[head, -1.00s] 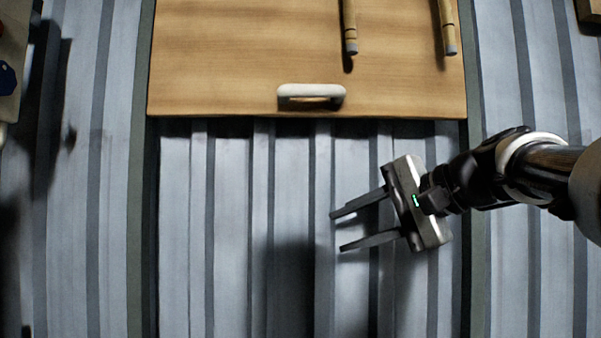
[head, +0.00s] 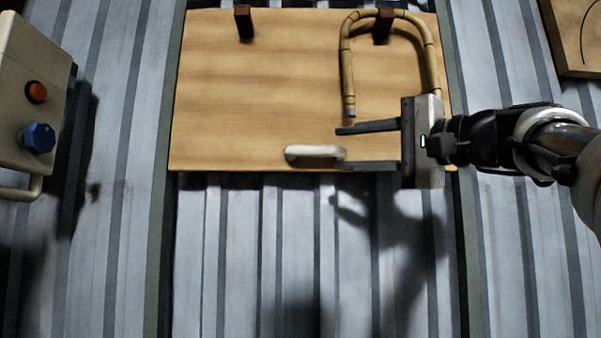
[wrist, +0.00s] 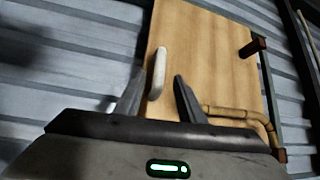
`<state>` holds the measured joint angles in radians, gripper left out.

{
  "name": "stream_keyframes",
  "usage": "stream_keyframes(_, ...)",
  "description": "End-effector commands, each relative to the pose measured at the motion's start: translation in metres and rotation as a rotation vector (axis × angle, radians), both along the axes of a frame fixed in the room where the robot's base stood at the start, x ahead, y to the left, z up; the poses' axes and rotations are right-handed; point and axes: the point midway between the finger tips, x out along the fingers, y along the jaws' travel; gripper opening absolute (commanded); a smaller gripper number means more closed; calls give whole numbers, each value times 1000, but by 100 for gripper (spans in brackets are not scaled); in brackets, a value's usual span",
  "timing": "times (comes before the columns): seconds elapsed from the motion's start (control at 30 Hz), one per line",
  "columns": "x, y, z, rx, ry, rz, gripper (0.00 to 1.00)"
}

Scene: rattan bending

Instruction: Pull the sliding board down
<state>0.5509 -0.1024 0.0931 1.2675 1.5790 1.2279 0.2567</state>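The sliding board (head: 250,90) is a light wooden panel on a corrugated metal wall, between two dark vertical rails. A white handle (head: 315,152) sits near its lower edge; it also shows in the wrist view (wrist: 159,72), ahead of the fingers. My gripper (head: 368,147) is open and empty, to the right of the handle, its fingers pointing left. In the head view the upper finger lies higher than the handle and the lower finger slightly below it. In the wrist view the handle lies beyond the fingertips, nearer the left finger. I see no clear contact.
A bent rattan cane (head: 347,70) hangs on the board from a dark peg (head: 383,25); another peg (head: 244,22) is bare. A control box (head: 35,95) with an orange button and blue knob is at left. Another wooden panel (head: 575,45) is upper right. The wall below the board is clear.

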Motion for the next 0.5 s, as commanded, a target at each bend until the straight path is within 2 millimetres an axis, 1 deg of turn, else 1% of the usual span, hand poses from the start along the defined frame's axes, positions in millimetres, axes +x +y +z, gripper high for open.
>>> stream_keyframes(0.03, 9, 8, 5, 1, 3, 2, 36)
stream_keyframes(0.2, 32, 33, 10, 1, 3, 2, 36)
stream_keyframes(0.33, 46, 46, 11, 1, 4, 0, 36)
stream_keyframes(0.5, 55, 56, 11, -1, 1, -1, 36)
